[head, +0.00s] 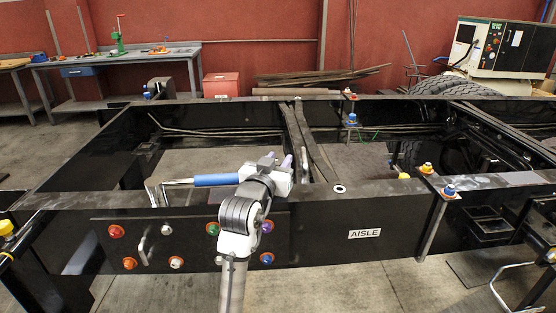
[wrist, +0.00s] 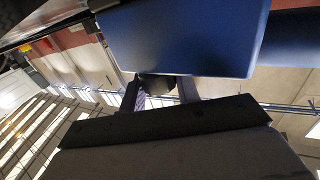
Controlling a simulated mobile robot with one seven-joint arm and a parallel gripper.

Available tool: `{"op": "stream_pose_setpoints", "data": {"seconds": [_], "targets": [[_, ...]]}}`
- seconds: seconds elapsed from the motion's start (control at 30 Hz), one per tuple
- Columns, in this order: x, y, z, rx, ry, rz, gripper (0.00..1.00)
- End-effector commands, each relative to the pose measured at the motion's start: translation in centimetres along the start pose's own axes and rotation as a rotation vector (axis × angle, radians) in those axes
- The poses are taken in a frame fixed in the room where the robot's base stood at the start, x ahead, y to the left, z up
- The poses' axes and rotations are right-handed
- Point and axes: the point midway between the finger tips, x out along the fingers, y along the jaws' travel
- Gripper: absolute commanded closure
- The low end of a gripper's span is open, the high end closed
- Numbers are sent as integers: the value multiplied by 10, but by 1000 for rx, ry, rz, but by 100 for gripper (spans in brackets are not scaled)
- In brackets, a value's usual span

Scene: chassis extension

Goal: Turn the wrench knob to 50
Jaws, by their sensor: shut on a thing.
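The wrench (head: 215,180) has a blue handle and a silver shaft. It lies level along the near beam of the chassis, its head at the left. My gripper (head: 279,161) is at the handle's right end, where the knob is mostly hidden by my gripper and wrist. In the wrist view the blue handle (wrist: 190,38) fills the top, very close, with my gripper (wrist: 160,90) just below it. A dark part shows between the fingers, which are shut on the knob end. No scale reading can be made out.
Clamps with blue and yellow knobs (head: 427,168) stand on the beam at the right. A workbench (head: 120,58) stands behind.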

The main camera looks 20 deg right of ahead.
Motion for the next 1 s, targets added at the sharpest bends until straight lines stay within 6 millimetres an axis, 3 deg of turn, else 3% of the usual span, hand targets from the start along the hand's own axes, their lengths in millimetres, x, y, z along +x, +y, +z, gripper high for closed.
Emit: {"op": "stream_pose_setpoints", "data": {"seconds": [1.0], "targets": [[2, 3, 3, -2, 2, -867, 91]]}}
